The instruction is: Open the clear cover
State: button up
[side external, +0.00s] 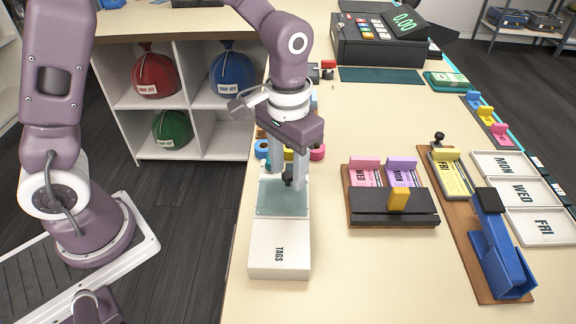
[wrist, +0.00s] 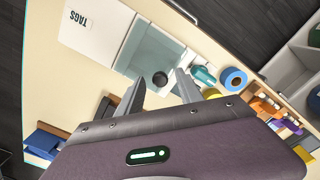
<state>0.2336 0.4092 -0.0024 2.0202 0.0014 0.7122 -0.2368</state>
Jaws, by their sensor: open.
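The clear cover (side external: 270,204) is a see-through panel lying flat over the back part of a white box marked TAGS (side external: 279,259). It also shows in the wrist view (wrist: 143,58). A black knob (wrist: 160,79) stands on the cover, near its edge away from the TAGS label. My gripper (side external: 287,188) is open and points down over the cover, its two fingers on either side of the knob. The wrist view shows gaps between the knob and the fingers. Whether the fingertips touch the cover is unclear.
Tape rolls (wrist: 233,79) sit close behind the box. To the right are a tag holder with a black bar (side external: 393,206), a blue tool (side external: 497,246) on a wooden board, and white day trays (side external: 541,225). The counter between box and tag holder is clear.

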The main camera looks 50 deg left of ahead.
grip_shut()
jog(key=shift+r, duration=0.1)
dwell(1.2)
